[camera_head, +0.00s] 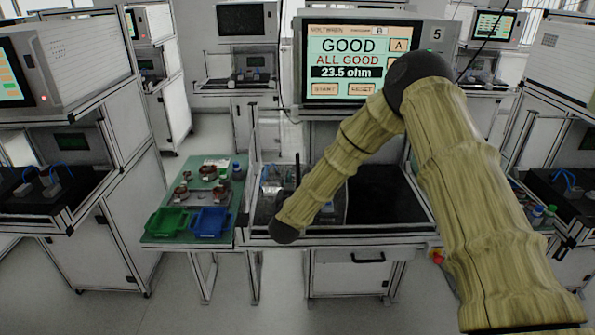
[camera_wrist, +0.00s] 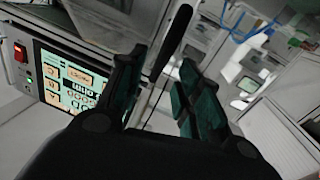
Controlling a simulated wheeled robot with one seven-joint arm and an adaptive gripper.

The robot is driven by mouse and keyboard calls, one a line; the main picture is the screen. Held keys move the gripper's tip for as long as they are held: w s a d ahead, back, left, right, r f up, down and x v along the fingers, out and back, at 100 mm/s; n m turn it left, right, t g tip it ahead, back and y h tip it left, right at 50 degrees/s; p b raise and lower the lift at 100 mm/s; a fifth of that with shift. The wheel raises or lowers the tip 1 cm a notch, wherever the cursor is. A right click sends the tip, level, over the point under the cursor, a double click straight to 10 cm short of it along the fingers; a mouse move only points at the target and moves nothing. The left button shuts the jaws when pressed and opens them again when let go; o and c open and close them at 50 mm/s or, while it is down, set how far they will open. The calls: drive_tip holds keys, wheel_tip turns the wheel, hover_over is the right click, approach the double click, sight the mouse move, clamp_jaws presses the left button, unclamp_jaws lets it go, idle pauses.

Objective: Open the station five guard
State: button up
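Station five is the bench under the screen (camera_head: 352,65) that reads "GOOD, ALL GOOD, 23.5 ohm", with a 5 on its housing. A thin black bar (camera_head: 297,170) stands upright at the left of the bench opening; it looks like the guard's handle. The guard panel itself is hard to make out. In the wrist view, a black bar (camera_wrist: 172,42) runs slanted between and beyond my gripper's fingers. My gripper (camera_wrist: 160,85) is open, its dark green fingers apart on either side of the bar, with no clear contact. In the head view my arm hides much of the bench.
A green side table (camera_head: 160,238) at the left holds a green tray (camera_head: 166,222), a blue tray (camera_head: 209,222) and several copper-coloured parts. A red button (camera_head: 437,257) is at the bench's front right. Other stations stand on both sides. Clear floor lies in front.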

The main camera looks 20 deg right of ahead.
sight(298, 174)
drive_tip(key=shift+p+x, duration=0.55)
drive_tip(key=shift+x, duration=1.45)
clamp_jaws()
